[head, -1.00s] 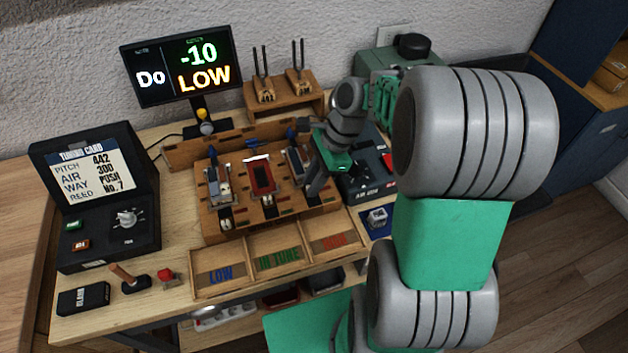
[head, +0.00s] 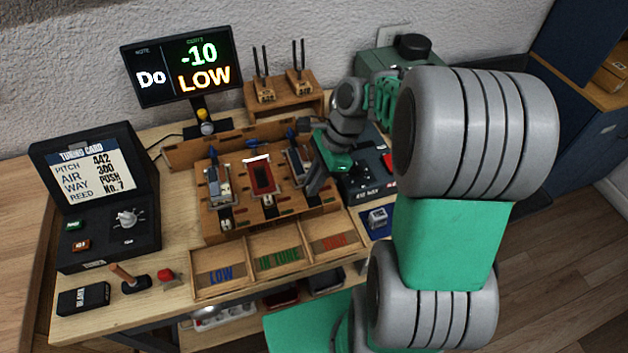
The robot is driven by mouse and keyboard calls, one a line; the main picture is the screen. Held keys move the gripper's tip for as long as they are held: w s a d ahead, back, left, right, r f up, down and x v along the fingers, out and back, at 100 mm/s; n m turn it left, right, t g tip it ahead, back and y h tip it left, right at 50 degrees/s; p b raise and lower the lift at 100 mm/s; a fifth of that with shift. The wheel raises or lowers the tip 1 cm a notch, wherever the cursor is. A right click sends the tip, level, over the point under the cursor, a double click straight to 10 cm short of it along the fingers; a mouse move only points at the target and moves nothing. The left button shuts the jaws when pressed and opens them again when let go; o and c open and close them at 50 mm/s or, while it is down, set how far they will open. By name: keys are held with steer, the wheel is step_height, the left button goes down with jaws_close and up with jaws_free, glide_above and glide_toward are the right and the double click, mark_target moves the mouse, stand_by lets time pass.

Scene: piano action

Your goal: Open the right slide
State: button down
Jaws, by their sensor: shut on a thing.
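The wooden rack (head: 245,220) on the bench carries several slides side by side. The right slide (head: 296,160) is a grey piece at the rack's right side, partly hidden by my gripper. My gripper (head: 313,180) points down at the right slide and is shut on it, though the contact is hard to see at this size. The middle slide (head: 262,178) is red with a pale end. The left slide (head: 219,185) is grey with a blue tip behind it.
A display (head: 178,70) reads Do, -10, LOW. A tuning card box (head: 95,195) stands at left. A tray (head: 236,291) marked LOW and IN TUNE lies in front of the rack. A dark machine (head: 362,183) stands close on the right. A wooden stand (head: 283,103) holds forked tools behind.

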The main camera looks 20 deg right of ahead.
stand_by(0.7)
steer(key=s+p, duration=0.1)
steer(key=s, duration=0.2)
steer(key=shift+s+r+p, duration=0.2)
steer(key=shift+s+p, duration=0.05)
steer(key=shift+p, duration=0.15)
steer(key=shift+s+f, duration=0.15)
steer(key=shift+f, duration=0.05)
steer(key=c, duration=1.7)
jaws_free()
steer(key=shift+s, duration=0.1)
steer(key=p+v, duration=0.1)
steer(key=v, duration=0.6)
steer(key=shift+d+r, duration=0.2)
steer(key=shift+r, duration=0.15)
